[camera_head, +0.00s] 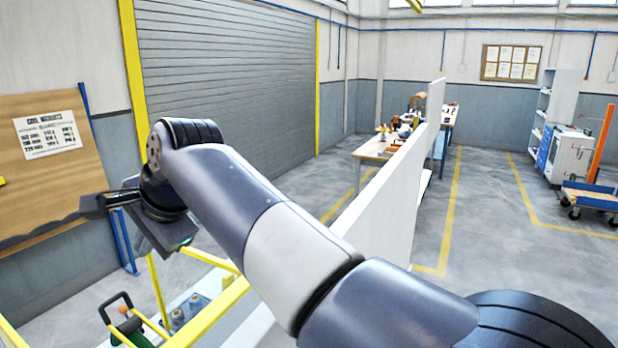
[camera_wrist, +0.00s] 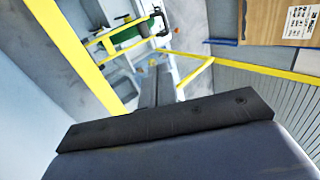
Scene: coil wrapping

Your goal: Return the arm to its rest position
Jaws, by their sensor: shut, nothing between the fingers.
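My arm (camera_head: 255,215) reaches from the lower right of the head view up to the left, then bends down at its far end. My gripper (camera_wrist: 158,72) shows in the wrist view as two grey fingers close together beyond a dark bar, shut with nothing between them. In the head view the end of the arm is at the left, above a yellow frame (camera_head: 212,312), and its fingers are hard to make out. No object is in the gripper.
A wooden board with a printed sheet (camera_head: 47,134) stands at the left. A machine with a black handle (camera_head: 117,306) is below the arm's end. A low white wall (camera_head: 385,195) runs behind the arm, with a cluttered workbench (camera_head: 373,152) beyond. Open floor (camera_head: 490,235) lies right.

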